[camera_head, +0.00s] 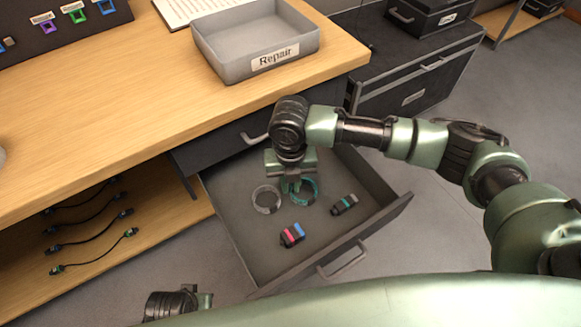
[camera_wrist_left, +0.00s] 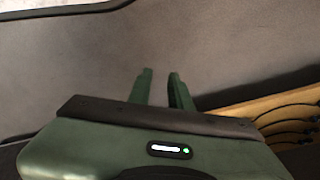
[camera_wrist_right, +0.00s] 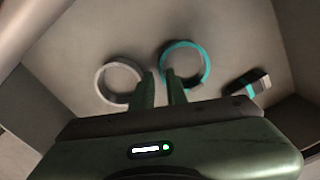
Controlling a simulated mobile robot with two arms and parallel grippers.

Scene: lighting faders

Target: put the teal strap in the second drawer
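The teal strap (camera_head: 316,188) is a ring lying in the open drawer (camera_head: 240,222), which sits below a shut drawer under the desk. It also shows in the right wrist view (camera_wrist_right: 207,62). My right gripper (camera_head: 291,187) is down in the drawer at the strap's left edge. Its fingers (camera_wrist_right: 161,75) stand apart, with the strap's near-left edge at or just past the gap; I cannot tell whether they touch it. My left gripper (camera_wrist_left: 160,72) is open and empty, away from the drawer; in the head view only part of its wrist shows at the bottom.
The drawer also holds a grey ring strap (camera_head: 266,199), a pink-and-blue block (camera_head: 292,235) and a dark item with a teal band (camera_head: 344,204). A grey Repair tray (camera_head: 228,62) stands on the desk. Several cables lie on the lower shelf (camera_head: 120,255).

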